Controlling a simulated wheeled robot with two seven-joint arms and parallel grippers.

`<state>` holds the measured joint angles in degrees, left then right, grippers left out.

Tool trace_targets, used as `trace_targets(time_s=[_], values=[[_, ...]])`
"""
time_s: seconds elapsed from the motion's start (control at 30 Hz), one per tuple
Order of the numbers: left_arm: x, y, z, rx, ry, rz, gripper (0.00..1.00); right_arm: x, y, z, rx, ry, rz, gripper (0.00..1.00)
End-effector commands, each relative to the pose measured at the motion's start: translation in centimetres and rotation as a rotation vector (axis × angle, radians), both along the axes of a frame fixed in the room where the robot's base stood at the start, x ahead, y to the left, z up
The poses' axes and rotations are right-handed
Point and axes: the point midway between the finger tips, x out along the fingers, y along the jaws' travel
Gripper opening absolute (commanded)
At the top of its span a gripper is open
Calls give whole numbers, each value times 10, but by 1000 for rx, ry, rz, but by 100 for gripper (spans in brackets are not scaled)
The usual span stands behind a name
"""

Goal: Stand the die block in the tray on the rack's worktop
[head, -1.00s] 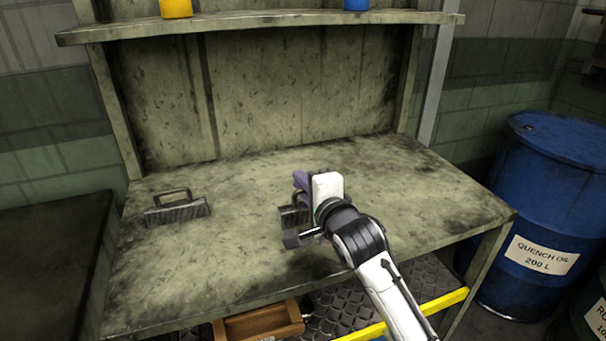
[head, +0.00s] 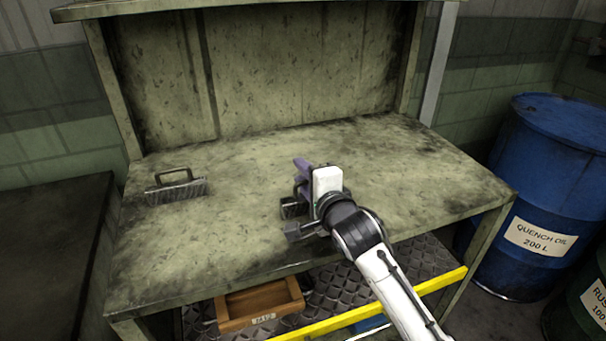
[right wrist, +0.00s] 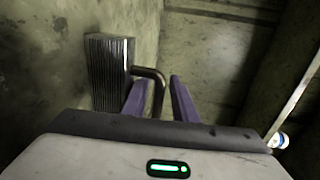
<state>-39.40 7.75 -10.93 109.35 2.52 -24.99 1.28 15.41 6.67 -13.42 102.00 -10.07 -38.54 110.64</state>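A dark ribbed die block with a bar handle (head: 291,209) is at the middle of the rack's worktop (head: 235,235); it also shows in the right wrist view (right wrist: 108,72). It looks upright on the surface, though its base is partly hidden by my gripper. My right gripper (head: 302,170) has its purple fingers either side of the handle. In the right wrist view, gaps show between the handle and the fingers (right wrist: 160,98). A wooden tray (head: 236,324) below the worktop looks empty. My left gripper is out of view.
A second ribbed block with a handle (head: 177,191) stands on the left of the worktop. The worktop between the blocks and at right is clear. A blue oil drum (head: 535,190) stands at the right. A back panel (head: 270,80) rises behind.

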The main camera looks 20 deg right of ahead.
Motion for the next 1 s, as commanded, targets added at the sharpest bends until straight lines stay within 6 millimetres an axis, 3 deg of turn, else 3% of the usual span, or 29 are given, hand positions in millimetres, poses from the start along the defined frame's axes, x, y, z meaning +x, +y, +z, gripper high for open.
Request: trace_targets(time_s=[0.27, 0.7, 1.0], values=[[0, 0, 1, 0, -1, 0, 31, -9, 0, -1, 2, 10, 0, 28], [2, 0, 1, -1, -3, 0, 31, -93, -5, 17, 2, 8, -1, 28], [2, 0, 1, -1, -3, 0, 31, -118, -6, 23, 1, 5, -1, 28]])
